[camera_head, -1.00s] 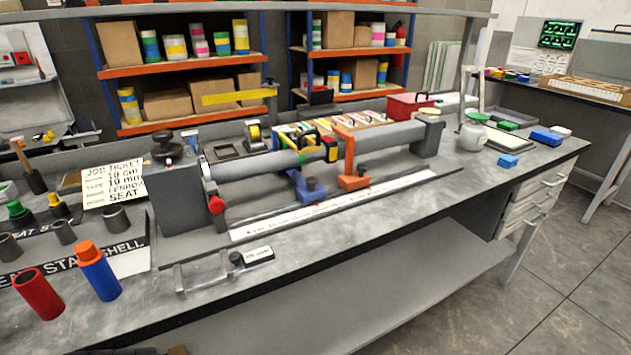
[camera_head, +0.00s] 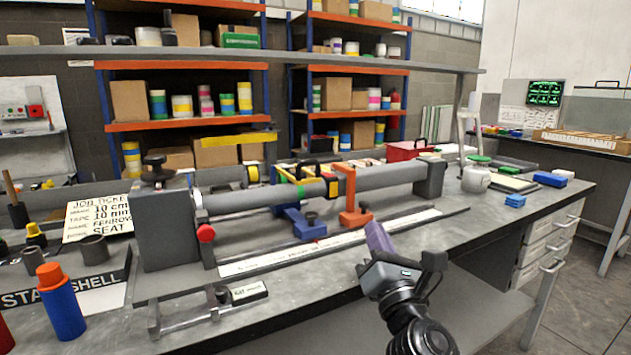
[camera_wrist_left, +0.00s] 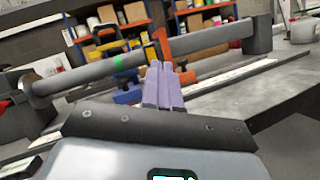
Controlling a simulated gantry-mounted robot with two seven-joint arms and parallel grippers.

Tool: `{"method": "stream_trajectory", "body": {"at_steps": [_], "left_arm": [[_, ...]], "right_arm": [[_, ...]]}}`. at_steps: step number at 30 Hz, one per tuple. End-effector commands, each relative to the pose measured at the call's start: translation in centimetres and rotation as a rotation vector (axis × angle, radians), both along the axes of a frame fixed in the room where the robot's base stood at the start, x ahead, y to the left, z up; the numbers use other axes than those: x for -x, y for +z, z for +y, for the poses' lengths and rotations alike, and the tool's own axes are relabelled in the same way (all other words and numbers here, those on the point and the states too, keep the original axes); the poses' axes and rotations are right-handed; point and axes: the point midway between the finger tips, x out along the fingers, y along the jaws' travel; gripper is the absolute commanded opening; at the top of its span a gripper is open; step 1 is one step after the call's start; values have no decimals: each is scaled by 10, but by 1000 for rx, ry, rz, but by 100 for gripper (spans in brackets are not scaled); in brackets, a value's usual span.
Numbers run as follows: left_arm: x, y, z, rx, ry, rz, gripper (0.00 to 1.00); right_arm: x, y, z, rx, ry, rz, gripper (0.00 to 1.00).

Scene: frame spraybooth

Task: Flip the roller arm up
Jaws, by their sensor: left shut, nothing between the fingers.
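A low grey metal bar with a black knob (camera_head: 217,296) and a white label lies along the bench's front left; I cannot tell whether it is the roller arm. Behind it, a long grey tube (camera_head: 385,178) lies level in a fixture with a dark grey block (camera_head: 165,230). An orange bracket (camera_head: 351,200) and a blue bracket (camera_head: 303,222) stand at the tube. My left gripper (camera_head: 376,236), with purple fingers, is shut and empty in front of the tube, touching nothing visible. Its fingers also show in the left wrist view (camera_wrist_left: 162,88). My right gripper is not in view.
A blue bottle with an orange cap (camera_head: 61,305) stands at the bench's front left. A white scale strip (camera_head: 330,243) runs along the fixture's front. A red toolbox (camera_head: 405,151) and a grey jar (camera_head: 476,178) stand farther right. The front right of the bench is clear.

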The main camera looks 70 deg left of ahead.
Motion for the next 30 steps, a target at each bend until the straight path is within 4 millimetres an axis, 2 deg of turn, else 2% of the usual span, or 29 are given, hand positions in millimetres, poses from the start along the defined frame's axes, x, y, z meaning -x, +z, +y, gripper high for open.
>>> {"method": "stream_trajectory", "body": {"at_steps": [1, 4, 11, 30], "left_arm": [[10, 9, 2, 43, 34, -86, 0], [29, 17, 5, 106, 98, -224, 0], [52, 25, 5, 177, 180, -387, 0], [54, 29, 7, 186, 192, -410, 0]], "right_arm": [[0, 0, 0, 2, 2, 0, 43], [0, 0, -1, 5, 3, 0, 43], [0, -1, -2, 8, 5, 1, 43], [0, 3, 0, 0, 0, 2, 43]]}}
